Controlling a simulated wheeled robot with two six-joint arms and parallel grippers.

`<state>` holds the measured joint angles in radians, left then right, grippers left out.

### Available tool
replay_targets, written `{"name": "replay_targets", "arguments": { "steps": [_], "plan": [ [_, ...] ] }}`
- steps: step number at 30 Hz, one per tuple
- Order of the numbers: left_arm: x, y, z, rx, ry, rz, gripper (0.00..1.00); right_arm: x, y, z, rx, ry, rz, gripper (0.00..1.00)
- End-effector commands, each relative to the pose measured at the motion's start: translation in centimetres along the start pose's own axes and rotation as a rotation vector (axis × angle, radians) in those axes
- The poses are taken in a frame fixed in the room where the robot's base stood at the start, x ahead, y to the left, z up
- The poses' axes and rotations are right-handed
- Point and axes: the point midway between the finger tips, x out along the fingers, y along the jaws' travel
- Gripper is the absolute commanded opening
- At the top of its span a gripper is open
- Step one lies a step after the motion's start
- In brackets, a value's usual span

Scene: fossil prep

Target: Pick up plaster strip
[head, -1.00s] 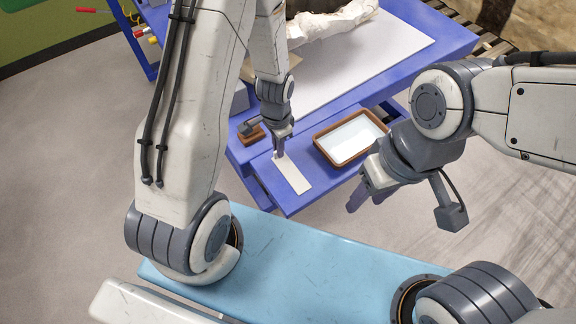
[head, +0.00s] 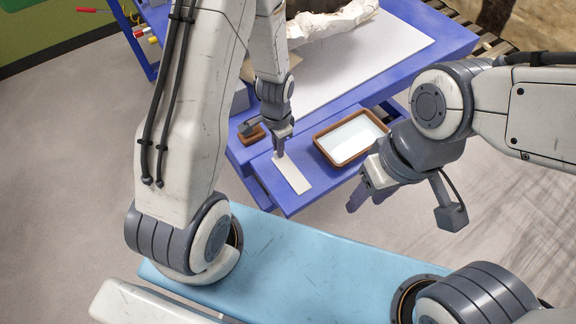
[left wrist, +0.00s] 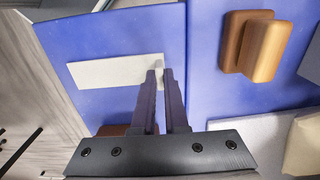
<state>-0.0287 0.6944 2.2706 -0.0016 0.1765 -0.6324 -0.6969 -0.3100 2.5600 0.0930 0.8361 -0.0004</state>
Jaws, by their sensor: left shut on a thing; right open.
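The plaster strip (head: 291,176) is a flat white rectangle on the blue shelf at the front of the table. It also shows in the left wrist view (left wrist: 110,71), lying across the blue surface. My left gripper (head: 280,152) points down at the strip's far end and is shut on it; in the left wrist view its fingertips (left wrist: 159,73) meet at that end. The strip appears still flat at shelf height. My right gripper (head: 364,195) is open and empty, to the right of the strip and nearer me.
A brown-rimmed tray (head: 321,147) with a pale, liquid-like surface stands right of the strip. A wooden block with a grip (left wrist: 236,40) lies beside the strip's held end. A plaster-wrapped specimen (head: 335,22) rests on the white-topped blue table (head: 440,25) behind.

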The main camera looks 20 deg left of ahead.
Motion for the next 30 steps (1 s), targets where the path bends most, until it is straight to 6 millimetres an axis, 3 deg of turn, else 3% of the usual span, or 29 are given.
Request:
{"name": "replay_targets", "arguments": {
  "steps": [19, 23, 27, 30],
  "plan": [
    [-0.6, -0.1, -0.1, 0.0, 0.002, -0.002, 0.0, 0.0, 0.0, 0.0, 0.0, 0.0, 0.0, 0.47],
    [-1.9, -0.1, -0.1, 0.0, 0.004, -0.003, 0.0, -0.1, 0.0, 0.0, 0.0, 0.0, 0.0, 0.47],
    [-4.6, -0.1, -0.1, 0.0, 0.006, -0.004, 0.0, -0.2, 0.0, 0.0, 0.0, 0.0, 0.0, 0.47],
    [-5.6, 2.5, 0.4, 0.007, 0.002, -0.001, 0.0, 0.0, 0.0, 0.0, 0.0, 0.0, 0.0, 0.47]
  ]
}}
